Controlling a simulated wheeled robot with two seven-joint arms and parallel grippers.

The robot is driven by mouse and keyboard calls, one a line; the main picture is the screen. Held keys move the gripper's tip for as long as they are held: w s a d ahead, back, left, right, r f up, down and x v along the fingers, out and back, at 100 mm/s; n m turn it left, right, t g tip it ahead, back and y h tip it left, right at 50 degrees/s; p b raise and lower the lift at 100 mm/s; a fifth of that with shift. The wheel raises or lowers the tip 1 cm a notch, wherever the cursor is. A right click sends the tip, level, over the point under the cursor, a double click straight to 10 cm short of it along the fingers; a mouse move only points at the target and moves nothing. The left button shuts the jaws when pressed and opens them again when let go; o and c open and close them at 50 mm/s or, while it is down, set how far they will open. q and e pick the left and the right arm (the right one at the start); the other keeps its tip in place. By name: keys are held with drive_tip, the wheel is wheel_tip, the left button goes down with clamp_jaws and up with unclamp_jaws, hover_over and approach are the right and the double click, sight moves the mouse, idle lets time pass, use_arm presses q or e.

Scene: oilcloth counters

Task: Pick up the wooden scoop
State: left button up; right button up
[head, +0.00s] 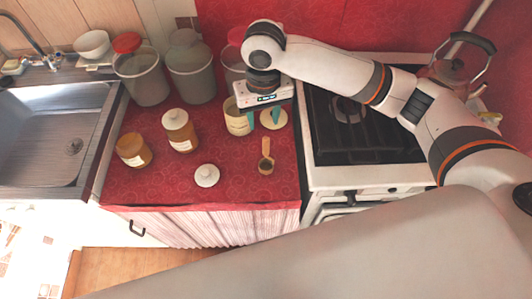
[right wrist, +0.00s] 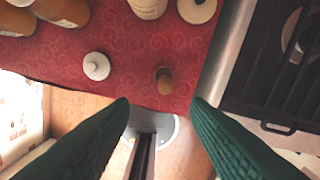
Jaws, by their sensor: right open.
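The wooden scoop (head: 265,167) is on the red patterned counter (head: 225,188), near its front right part, with its handle toward the back. In the right wrist view the scoop (right wrist: 164,82) shows small, between and beyond the fingertips. My right gripper (head: 264,116) hangs over the back of the counter, behind the scoop and apart from it. Its green fingers are spread with nothing between them, as the right wrist view (right wrist: 160,104) also shows. The fingers partly hide a cream jar (head: 237,122). My left gripper is not in view.
A round lid (head: 273,118) lies behind the scoop, and a white knobbed lid (head: 206,175) lies to its left. Amber jars (head: 180,131) and grey canisters (head: 142,77) stand farther left. The black stove (head: 365,130) is right of the counter, the sink (head: 55,135) left.

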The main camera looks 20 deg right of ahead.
sight(266, 139)
drive_tip(key=shift+d, duration=0.15)
wheel_tip(266, 139, down, 6)
drive_tip(key=shift+f+p, duration=0.1)
drive_tip(key=shift+p, duration=0.4)
drive_tip(key=shift+f, duration=0.55)
wheel_tip(266, 139, down, 4)
drive_tip(key=shift+d+f+p, duration=0.15)
drive_tip(key=shift+f+p, duration=0.05)
drive_tip(key=shift+p, duration=0.5)
drive_tip(key=shift+c, duration=0.3)
clamp_jaws()
